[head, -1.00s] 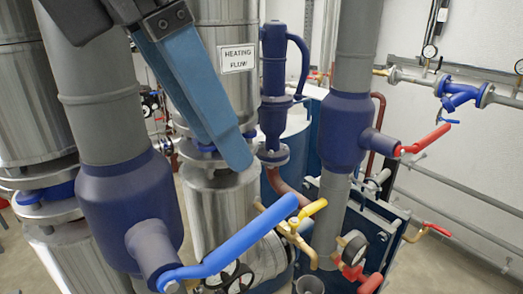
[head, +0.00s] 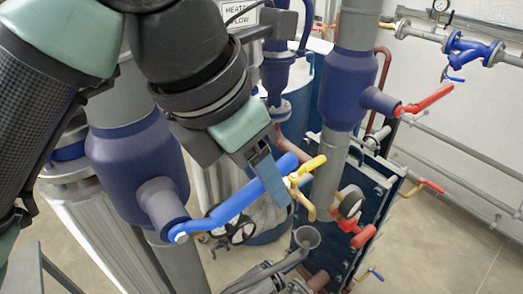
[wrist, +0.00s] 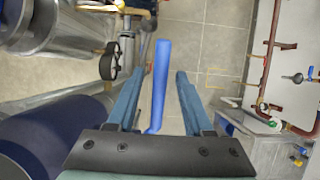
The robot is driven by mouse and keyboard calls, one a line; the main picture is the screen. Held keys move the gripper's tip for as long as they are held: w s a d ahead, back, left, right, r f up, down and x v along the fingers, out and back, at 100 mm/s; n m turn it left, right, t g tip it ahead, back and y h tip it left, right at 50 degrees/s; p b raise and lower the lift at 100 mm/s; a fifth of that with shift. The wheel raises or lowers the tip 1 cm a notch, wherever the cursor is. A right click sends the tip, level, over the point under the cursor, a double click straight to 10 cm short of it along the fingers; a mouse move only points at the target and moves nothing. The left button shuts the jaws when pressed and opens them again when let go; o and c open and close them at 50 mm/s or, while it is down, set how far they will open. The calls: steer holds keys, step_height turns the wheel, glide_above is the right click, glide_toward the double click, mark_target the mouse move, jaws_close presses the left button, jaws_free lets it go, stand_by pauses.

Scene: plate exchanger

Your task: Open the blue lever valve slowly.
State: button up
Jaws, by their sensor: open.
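The blue lever (head: 237,203) runs up and right from the stub of a dark blue valve body (head: 125,165) on a thick grey pipe. My gripper (head: 274,182) is at the lever's free end, with a blue finger crossing close to it. In the wrist view, the lever (wrist: 161,85) lies lengthwise between the two spread blue fingers of my gripper (wrist: 154,76), with gaps on both sides. The gripper is open, and I cannot see it touching the lever. My arm hides part of the pipe above the valve.
A yellow lever (head: 307,168) sits just right of my gripper. A second dark blue valve with a red lever (head: 428,99) stands further right. Gauges (head: 240,229) and a grey funnel (head: 307,238) lie below. Floor at the right (head: 460,235) is clear.

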jaws_close()
stand_by(0.3)
stand_by(1.2)
